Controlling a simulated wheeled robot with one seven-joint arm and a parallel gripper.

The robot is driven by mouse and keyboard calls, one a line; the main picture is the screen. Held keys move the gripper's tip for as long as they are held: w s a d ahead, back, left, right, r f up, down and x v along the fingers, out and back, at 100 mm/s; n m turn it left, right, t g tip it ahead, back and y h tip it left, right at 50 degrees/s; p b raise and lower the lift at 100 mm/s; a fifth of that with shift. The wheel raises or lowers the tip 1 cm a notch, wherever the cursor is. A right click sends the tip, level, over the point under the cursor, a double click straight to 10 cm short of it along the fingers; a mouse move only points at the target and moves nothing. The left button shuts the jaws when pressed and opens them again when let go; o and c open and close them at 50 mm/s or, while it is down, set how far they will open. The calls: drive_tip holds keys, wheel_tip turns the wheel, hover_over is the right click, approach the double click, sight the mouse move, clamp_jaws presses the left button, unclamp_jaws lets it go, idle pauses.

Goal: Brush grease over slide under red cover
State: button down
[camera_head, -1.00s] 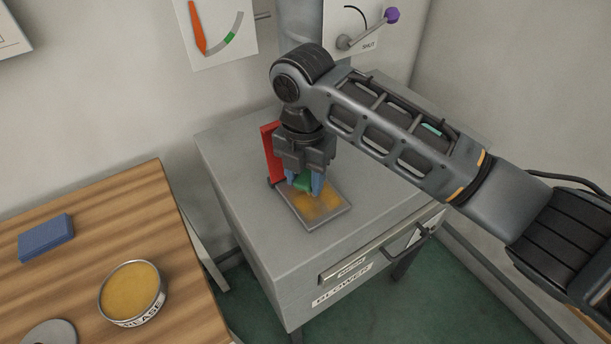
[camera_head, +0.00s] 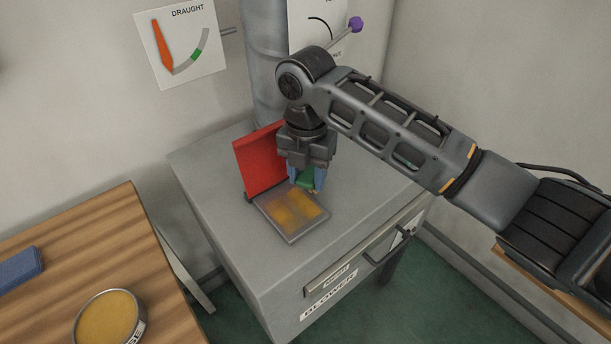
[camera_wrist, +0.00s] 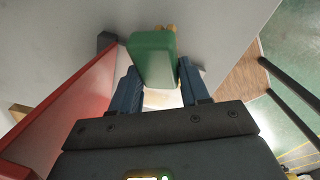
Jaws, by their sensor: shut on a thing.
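The red cover (camera_head: 260,160) stands open and upright at the back left of the slide; it also shows at the left in the wrist view (camera_wrist: 65,115). The slide (camera_head: 292,238) is a flat grey plate on top of the grey blower cabinet, with orange-yellow grease (camera_head: 291,209) in patches over much of it. My gripper (camera_head: 307,183) has blue fingers shut on a green brush (camera_wrist: 153,58). It is at the back right edge of the slide, right of the cover. The brush tip is mostly hidden in the head view, so contact with the slide cannot be told.
The blower cabinet (camera_head: 225,220) has a front handle (camera_head: 385,245). A wooden table (camera_head: 110,240) at the left bears an open grease tin (camera_head: 108,318) and a blue block (camera_head: 15,270). A draught gauge (camera_head: 180,42) and a purple-knobbed lever (camera_head: 355,25) are on the wall behind.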

sight(308, 176)
idle(0.3)
wheel_tip(308, 176, up, 3)
drive_tip(key=shift+f+p, duration=0.1)
drive_tip(key=shift+p, duration=1.05)
drive_tip(key=shift+r, duration=1.55)
drive_tip(key=shift+r, duration=1.5)
